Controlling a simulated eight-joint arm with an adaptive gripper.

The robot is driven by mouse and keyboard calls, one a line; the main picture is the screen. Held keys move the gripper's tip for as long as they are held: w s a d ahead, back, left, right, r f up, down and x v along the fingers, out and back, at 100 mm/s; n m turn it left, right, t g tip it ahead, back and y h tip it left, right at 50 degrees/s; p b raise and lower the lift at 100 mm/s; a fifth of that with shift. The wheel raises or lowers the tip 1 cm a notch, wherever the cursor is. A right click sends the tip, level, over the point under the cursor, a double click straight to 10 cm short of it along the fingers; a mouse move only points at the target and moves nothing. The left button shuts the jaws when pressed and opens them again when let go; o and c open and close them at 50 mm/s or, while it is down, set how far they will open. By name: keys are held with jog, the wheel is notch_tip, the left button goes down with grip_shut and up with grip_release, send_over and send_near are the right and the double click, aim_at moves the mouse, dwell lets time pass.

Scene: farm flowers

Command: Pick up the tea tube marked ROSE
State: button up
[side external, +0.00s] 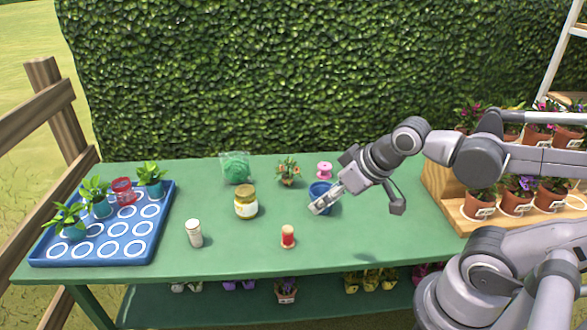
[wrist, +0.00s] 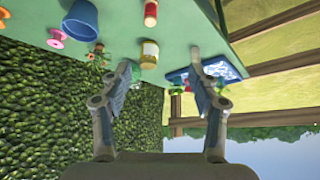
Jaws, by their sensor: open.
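Two small tubes stand upright on the green table (side external: 345,255). One is a red tube (side external: 288,238) with a pale top, near the front middle; it also shows at the top of the wrist view (wrist: 150,13). The other is a white tube (side external: 194,235) further left; I cannot make it out in the wrist view. No marking is legible, so I cannot tell which says ROSE. My gripper (side external: 320,207) is open and empty, above and right of the red tube in the side view, overlapping a blue cup. In the wrist view its fingers (wrist: 160,64) are spread apart.
A yellow-labelled jar (side external: 246,204), green twine (side external: 236,168), a small flowering plant (side external: 288,171), a pink spool (side external: 324,170) and the blue cup (side external: 328,193) stand behind. A blue tray (side external: 150,240) with plants is left. Potted flowers fill a wooden rack (side external: 450,208) right.

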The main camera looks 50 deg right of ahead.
jog(key=shift+r, duration=0.1)
jog(key=w+a+r+n+g, duration=0.2)
jog(key=w+r+n, duration=0.3)
jog(key=w, duration=0.5)
jog(key=n+g, duration=0.5)
jog(key=n, duration=0.9)
send_over(192, 224)
notch_tip(192, 224, down, 16)
jog(key=shift+s+r, duration=0.1)
jog(key=shift+r, duration=0.15)
jog(key=shift+d+f, duration=0.1)
jog(key=shift+f, duration=5.45)
jog(key=c, duration=1.3)
